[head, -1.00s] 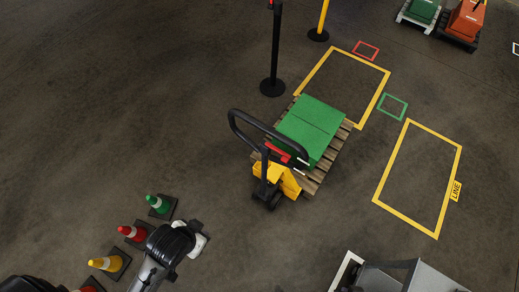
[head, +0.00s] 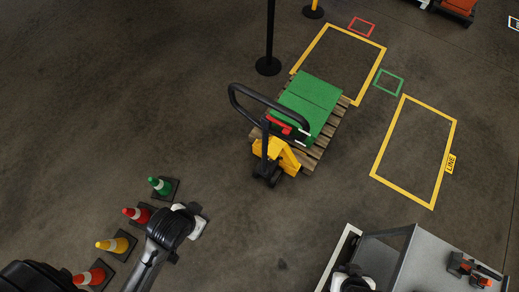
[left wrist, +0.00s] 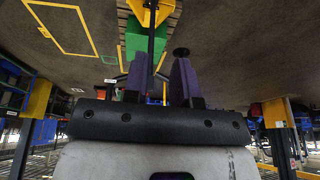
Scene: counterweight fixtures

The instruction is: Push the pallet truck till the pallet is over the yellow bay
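The yellow pallet truck (head: 277,152) has a black loop handle (head: 262,96) leaning up toward the left. Its slatted wooden pallet (head: 318,150) carries a green load (head: 309,100). The pallet's far end meets the near edge of the upper yellow bay outline (head: 329,26); most of it lies outside. My left gripper (head: 188,224) is at lower left, apart from the truck. In the left wrist view its two purple fingers (left wrist: 160,75) are spread with nothing gripped; the green load (left wrist: 135,38) shows beyond. My right gripper's fingers are not visible.
A second yellow outline (head: 413,150) with a LINE tag lies right. Small red (head: 362,27) and green (head: 389,82) squares mark the floor. A black post (head: 269,40) stands left of the upper bay. Several cones (head: 117,244) stand lower left; a grey cart (head: 425,255) stands lower right.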

